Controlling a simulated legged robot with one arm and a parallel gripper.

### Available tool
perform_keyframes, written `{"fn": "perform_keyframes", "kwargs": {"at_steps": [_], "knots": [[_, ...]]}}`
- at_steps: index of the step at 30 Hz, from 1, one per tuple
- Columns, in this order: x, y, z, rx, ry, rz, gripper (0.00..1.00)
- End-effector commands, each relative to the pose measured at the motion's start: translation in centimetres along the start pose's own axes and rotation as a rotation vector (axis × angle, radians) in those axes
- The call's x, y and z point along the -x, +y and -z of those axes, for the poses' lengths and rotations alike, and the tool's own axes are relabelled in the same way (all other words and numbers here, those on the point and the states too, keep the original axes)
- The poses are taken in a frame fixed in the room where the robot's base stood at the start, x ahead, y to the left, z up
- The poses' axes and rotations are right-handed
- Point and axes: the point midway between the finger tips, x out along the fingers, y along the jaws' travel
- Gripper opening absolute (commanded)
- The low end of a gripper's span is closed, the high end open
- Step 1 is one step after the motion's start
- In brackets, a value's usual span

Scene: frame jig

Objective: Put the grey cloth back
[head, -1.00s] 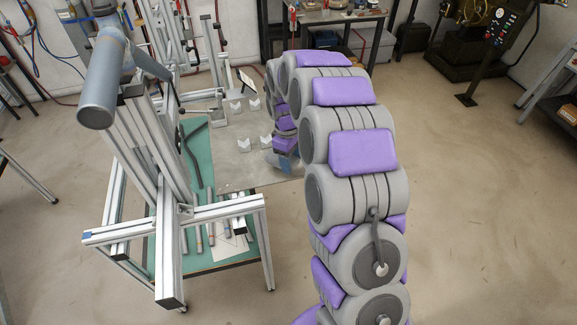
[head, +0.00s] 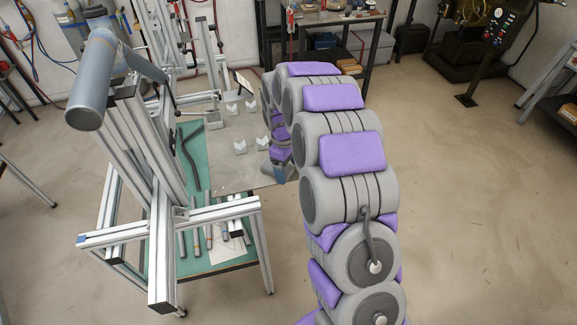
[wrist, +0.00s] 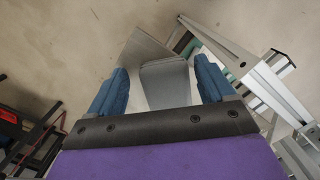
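My gripper (head: 281,172) is at the right edge of the grey metal plate on the bench in the head view. In the wrist view its two blue fingers (wrist: 160,68) stand wide apart. A smooth grey piece (wrist: 165,85), which looks like the grey cloth, shows between them, beside the plate's corner (wrist: 147,47). Neither finger visibly touches it, and its lower end is hidden behind my gripper's dark bar. I cannot make out the cloth in the head view, where my arm covers that side of the bench.
The plate (head: 225,165) carries several small light blocks (head: 240,147). An aluminium profile frame (head: 160,240) with a thick grey tube (head: 92,80) stands at the left. Rods and tools lie on the green bench top (head: 190,260). The floor (head: 470,200) at right is clear.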

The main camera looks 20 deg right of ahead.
Motion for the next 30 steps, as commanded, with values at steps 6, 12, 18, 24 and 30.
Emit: {"fn": "perform_keyframes", "kwargs": {"at_steps": [6,12,18,24,30], "knots": [[0.0,-0.2,0.2,0.001,-0.001,-0.001,0.83],[1.7,0.1,-0.1,0.0,0.003,-0.001,0.83],[5.7,0.3,-0.1,0.001,0.006,-0.002,0.83],[9.5,0.0,0.0,0.0,0.002,-0.001,0.83],[11.7,0.0,0.1,0.0,0.001,-0.001,0.83]]}}
